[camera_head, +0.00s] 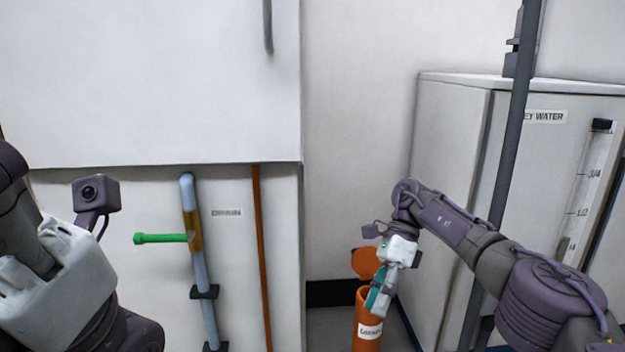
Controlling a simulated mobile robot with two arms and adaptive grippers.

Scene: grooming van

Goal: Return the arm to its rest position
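My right arm reaches in from the right, and its gripper (378,297) points down at the mouth of an upright orange tube (366,330). Teal and pale finger parts show in front of the tube's rim. I see the fingers side-on, so I cannot tell whether they are open or shut, or whether they touch the tube. My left arm is at the lower left, close to the camera. The pale housing of my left gripper (55,285) shows there, but its fingertips cannot be made out.
An orange round lid (366,262) stands behind the tube. A grey water tank (453,150) stands to the right, behind a dark post (513,130). On the left wall are a blue-grey pipe (200,265) with a green lever (160,238) and an orange pipe (262,260), below a white cabinet (150,80).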

